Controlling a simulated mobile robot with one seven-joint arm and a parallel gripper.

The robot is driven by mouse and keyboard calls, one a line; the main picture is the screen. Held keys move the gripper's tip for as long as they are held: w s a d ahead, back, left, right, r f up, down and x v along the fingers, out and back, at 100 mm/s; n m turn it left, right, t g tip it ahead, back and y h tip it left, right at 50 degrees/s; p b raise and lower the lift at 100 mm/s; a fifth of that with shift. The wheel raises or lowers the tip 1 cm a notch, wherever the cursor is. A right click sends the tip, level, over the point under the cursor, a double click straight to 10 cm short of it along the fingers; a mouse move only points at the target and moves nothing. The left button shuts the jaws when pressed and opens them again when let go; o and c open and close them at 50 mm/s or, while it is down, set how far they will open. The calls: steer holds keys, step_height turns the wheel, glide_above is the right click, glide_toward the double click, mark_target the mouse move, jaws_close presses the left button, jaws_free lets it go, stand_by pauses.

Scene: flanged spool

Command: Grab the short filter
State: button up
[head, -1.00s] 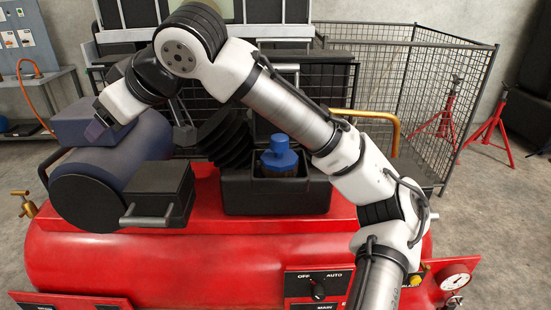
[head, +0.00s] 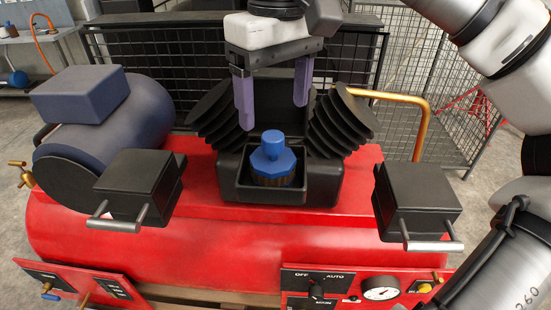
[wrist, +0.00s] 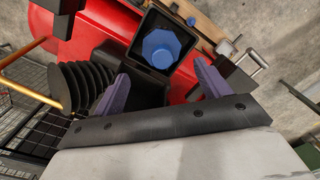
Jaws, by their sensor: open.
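The short filter (head: 272,160) has a faceted blue top with a knob and a brown ribbed body. It stands upright in an open black square box (head: 270,193) at the middle of the red machine. In the wrist view, the filter's blue top (wrist: 161,47) shows inside the box, ahead of the fingers. My gripper (head: 272,113) has two purple fingers, pointing down, open and empty. It appears above and behind the filter in the head view, apart from it. The filter's lower body is hidden by the box.
Black bellows (head: 222,115) flank the box. Black handled boxes stand at left (head: 140,185) and right (head: 418,200) on the red tank (head: 200,245). A dark blue motor (head: 110,125) is at left, a yellow pipe (head: 420,115) at right. A wire cage stands behind.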

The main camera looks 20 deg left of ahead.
mark_target(272, 157)
steer(key=f, duration=0.3)
steer(key=f+p, duration=0.1)
steer(key=f, duration=0.2)
steer(key=f+p, duration=0.1)
steer(key=f, duration=0.3)
steer(key=shift+s+a, duration=0.1)
steer(key=shift+a, duration=0.15)
steer(key=shift+r, duration=0.1)
steer(key=c, duration=0.7)
